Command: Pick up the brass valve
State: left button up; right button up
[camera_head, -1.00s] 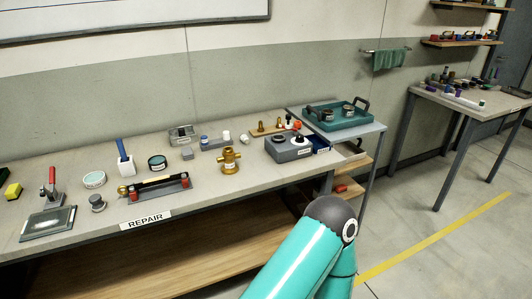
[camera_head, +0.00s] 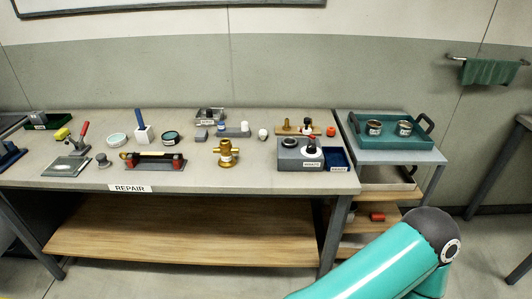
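The brass valve (camera_head: 226,153) stands upright on the repair bench, right of the middle of its top. It is gold-coloured with side arms and a pale band around its body. It stands free, a little left of a grey block with round fittings. No gripper shows in the head view. A teal arm link of mine comes in at the lower right, and its gripper is out of the picture.
The repair bench (camera_head: 75,184) also holds a rack with red ends (camera_head: 153,161), a grey block (camera_head: 297,163) and several small tools. A teal tray (camera_head: 419,141) with two round tins stands on a side table at right. The bench front near the valve is clear.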

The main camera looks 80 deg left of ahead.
aim_at(227, 161)
jog(key=z, duration=0.25)
jog(key=i, duration=0.55)
jog(key=u, duration=1.95)
jog(key=i, duration=0.25)
jog(key=u, duration=2.15)
jog(key=k, duration=0.6)
jog(key=u, duration=0.35)
jog(key=i, duration=1.65)
jog(key=z, duration=0.4)
